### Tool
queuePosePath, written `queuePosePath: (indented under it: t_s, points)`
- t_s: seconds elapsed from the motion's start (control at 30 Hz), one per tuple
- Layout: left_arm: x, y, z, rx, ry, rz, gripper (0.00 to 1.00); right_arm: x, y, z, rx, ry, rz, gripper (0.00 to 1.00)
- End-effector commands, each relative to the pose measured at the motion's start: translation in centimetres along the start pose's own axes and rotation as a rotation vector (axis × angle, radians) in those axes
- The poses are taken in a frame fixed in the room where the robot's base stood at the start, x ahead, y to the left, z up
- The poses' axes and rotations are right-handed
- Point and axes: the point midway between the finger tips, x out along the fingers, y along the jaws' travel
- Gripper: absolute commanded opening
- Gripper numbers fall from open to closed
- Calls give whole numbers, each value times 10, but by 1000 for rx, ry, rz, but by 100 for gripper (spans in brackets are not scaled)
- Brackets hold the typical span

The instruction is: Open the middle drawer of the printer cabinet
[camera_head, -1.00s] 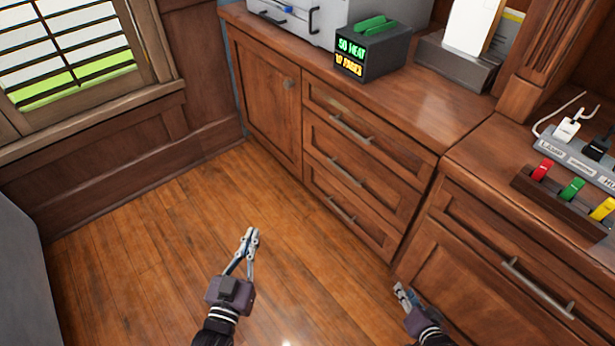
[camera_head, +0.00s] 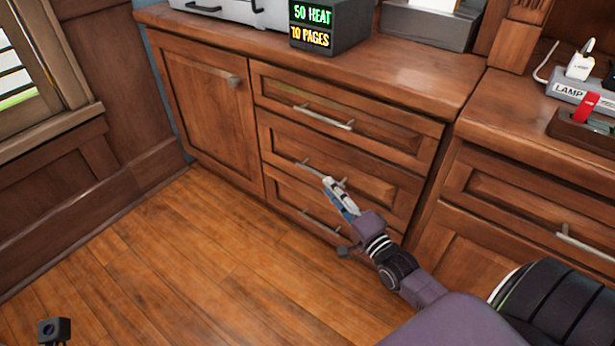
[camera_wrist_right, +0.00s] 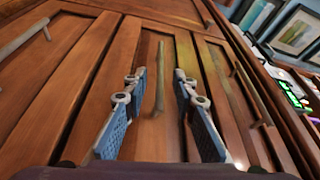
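The printer cabinet (camera_head: 212,102) has a door on the left and a stack of three drawers. The middle drawer (camera_head: 378,189) appears shut, with a bar handle (camera_head: 308,167). My right gripper (camera_head: 328,183) is in front of this handle and hides part of it. In the right wrist view, my right gripper (camera_wrist_right: 158,76) is open, one finger on each side of the middle handle (camera_wrist_right: 159,80). I cannot tell whether the fingers touch it. A small dark part at the lower left of the head view may belong to my left arm; no left fingers show.
The top drawer handle (camera_head: 324,117) and bottom drawer handle (camera_head: 318,222) are close above and below. A display box (camera_head: 330,28) stands on the cabinet top. Another cabinet (camera_head: 530,190) adjoins at right. The wooden floor (camera_head: 190,270) is clear.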

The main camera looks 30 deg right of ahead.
Motion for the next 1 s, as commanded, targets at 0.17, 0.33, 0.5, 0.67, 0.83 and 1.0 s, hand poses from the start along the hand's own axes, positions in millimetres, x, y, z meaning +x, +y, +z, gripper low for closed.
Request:
queuePosePath:
  t_s: [0.17,0.33,0.5,0.67,0.83,1.0]
  points:
    - [-8,0,3,1,8,4,0,27,2,0,-1,1,-3,25]
    - [-3,0,4,5,37,16,0,52,2,0,-2,1,-2,25]
    - [1,1,5,8,53,24,0,67,2,1,-2,0,1,25]
    - [2,1,5,8,58,26,0,71,1,0,-2,0,3,25]
    - [3,1,5,8,57,26,0,71,1,0,-2,0,3,25]
    - [3,1,5,8,58,26,0,71,1,0,-2,0,3,10]
